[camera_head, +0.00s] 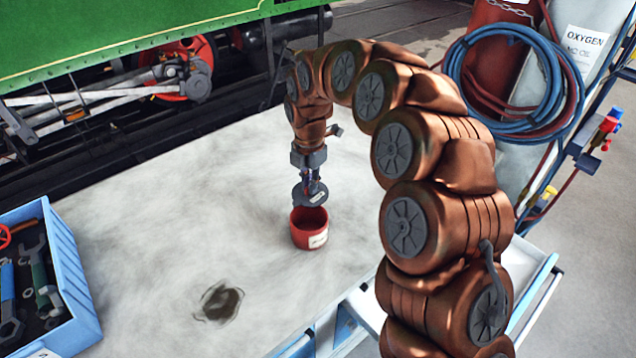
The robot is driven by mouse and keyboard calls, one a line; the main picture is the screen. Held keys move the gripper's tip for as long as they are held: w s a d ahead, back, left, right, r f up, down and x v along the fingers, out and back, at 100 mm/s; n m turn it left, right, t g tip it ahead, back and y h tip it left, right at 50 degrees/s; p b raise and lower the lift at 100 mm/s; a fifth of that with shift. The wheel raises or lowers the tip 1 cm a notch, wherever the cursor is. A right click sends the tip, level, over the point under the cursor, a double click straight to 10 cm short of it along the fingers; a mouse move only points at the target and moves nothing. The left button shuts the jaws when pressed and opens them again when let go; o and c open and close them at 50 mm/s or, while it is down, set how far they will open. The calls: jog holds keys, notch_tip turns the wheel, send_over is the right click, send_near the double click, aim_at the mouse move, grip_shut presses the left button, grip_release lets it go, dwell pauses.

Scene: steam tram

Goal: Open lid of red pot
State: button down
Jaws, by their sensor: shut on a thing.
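The red pot (309,236) stands upright on the pale worktop, with its open top and inside showing and a white label on its side. A grey round lid (311,195) is above the pot, apart from its rim and slightly toward the back. My gripper (312,180) points down over the pot and is shut on the lid, holding it in the air. The exact grip of the fingertips on the lid is too small to make out.
A blue tray (73,285) of tools sits at the left of the worktop (150,220). A dark stain (219,302) marks the front. Gas cylinders with coiled hoses (515,125) stand at the right. The green tram (110,35) is behind. The worktop left of the pot is clear.

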jog(key=shift+w+a+n, duration=0.2)
jog(key=shift+a+n, duration=0.05)
jog(key=shift+n, duration=0.65)
jog(key=c, duration=1.2)
grip_release()
notch_tip(320, 180, up, 12)
